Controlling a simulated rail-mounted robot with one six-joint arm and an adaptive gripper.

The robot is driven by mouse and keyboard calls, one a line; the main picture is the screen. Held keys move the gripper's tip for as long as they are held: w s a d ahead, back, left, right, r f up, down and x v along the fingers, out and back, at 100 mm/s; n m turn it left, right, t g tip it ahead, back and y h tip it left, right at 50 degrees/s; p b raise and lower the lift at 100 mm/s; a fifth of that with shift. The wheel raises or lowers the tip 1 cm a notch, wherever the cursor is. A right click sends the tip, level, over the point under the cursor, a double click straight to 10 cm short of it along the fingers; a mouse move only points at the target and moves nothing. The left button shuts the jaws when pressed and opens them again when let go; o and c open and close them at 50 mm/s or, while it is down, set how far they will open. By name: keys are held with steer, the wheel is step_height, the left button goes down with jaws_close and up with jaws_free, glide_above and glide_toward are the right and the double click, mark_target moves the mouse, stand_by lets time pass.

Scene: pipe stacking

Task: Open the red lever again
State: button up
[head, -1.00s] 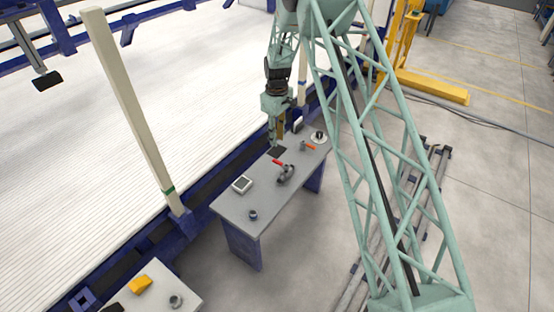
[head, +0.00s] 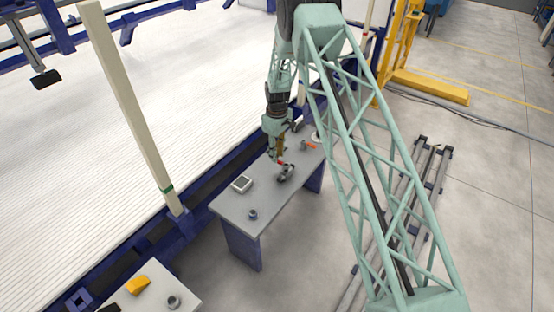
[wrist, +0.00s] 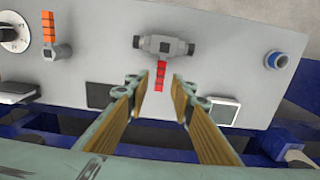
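The red lever (wrist: 160,75) sits on a grey valve (wrist: 165,45) on the grey table panel, in the upper middle of the wrist view. The lever points from the valve down toward my gripper. My gripper (wrist: 160,90) is open, with one tan-padded finger on each side of the lever's line. The lever's end lies between the fingertips in the picture; I cannot tell whether they touch it. In the head view the red lever (head: 280,163) is small and partly hidden by my gripper (head: 279,156), and the valve (head: 286,173) stands just beside it.
A valve with an orange lever (wrist: 48,28) and a round dial (wrist: 14,34) are at the left of the wrist view. A blue-rimmed round fitting (wrist: 276,60) is at the right. A dark square (wrist: 99,95) and a white-framed square (wrist: 224,111) flank the fingers.

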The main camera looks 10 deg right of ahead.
steer(key=shift+f, duration=1.15)
jaws_close()
